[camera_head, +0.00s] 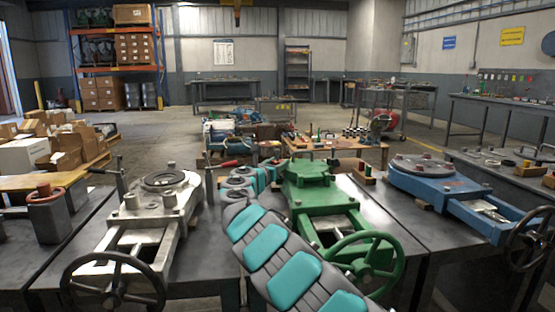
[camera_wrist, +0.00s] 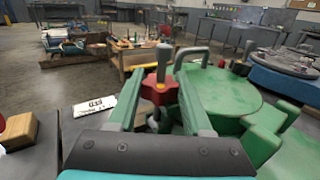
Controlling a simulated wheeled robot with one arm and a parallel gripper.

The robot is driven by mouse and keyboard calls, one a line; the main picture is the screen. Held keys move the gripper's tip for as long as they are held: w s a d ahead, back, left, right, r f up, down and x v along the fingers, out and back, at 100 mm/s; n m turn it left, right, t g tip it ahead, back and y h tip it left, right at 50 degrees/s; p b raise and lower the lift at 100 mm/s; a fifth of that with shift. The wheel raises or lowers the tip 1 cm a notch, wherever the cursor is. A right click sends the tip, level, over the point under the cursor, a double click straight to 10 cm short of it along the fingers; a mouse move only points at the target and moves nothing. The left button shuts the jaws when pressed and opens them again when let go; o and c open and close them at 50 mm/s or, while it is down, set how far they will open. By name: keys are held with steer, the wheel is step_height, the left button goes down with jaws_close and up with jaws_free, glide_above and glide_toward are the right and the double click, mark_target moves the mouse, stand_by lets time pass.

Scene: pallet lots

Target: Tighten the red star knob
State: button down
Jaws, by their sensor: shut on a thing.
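The red star knob (camera_wrist: 160,89) is in the middle of the wrist view, with a grey post rising at its centre. It stands at the edge of the green machine vise (camera_wrist: 216,95). My gripper (camera_wrist: 167,76) has its two pale green fingers on either side of the knob and is shut on it. The lower part of the knob's stem is mostly hidden by the fingers and palm. In the head view my arm reaches up beside the green vise (camera_head: 308,172), and a small red patch, probably the knob, shows near its end.
A white label (camera_wrist: 95,104) lies on the bench left of the gripper. A wooden block with a red top (camera_wrist: 17,131) is at the left edge. A grey vise (camera_head: 160,195) and a blue vise (camera_head: 440,184) flank the green one. The green handwheel (camera_head: 362,262) stands close to my arm.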

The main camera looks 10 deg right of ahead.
steer(key=shift+a+r+m+g+h+p, duration=0.15)
steer(key=shift+m+g+h+p, duration=0.35)
steer(key=shift+p, duration=0.9)
steer(key=shift+a+r+m+g+h+p, duration=0.1)
steer(key=shift+m+g+h+p, duration=0.4)
steer(key=shift+p, duration=0.85)
steer(key=m+g+h+p, duration=0.1)
steer(key=p, duration=0.2)
steer(key=shift+f+h, duration=0.15)
steer(key=shift+h, duration=0.25)
steer(key=shift+d+f+m+g+h+p, duration=0.15)
steer(key=shift+m+g+h+p, duration=0.45)
steer(key=shift+m+g+p, duration=0.15)
steer(key=shift+g, duration=0.35)
steer(key=shift+d+m+g+h, duration=0.1)
steer(key=shift+m+g+h, duration=0.3)
steer(key=shift+m, duration=0.05)
steer(key=shift+c, duration=1.6)
jaws_free()
steer(key=shift+d+n+t+y, duration=0.2)
steer(key=shift+n+t+y, duration=0.1)
steer(key=shift+n+t, duration=0.2)
steer(key=shift+t+b, duration=0.3)
steer(key=shift+b, duration=0.1)
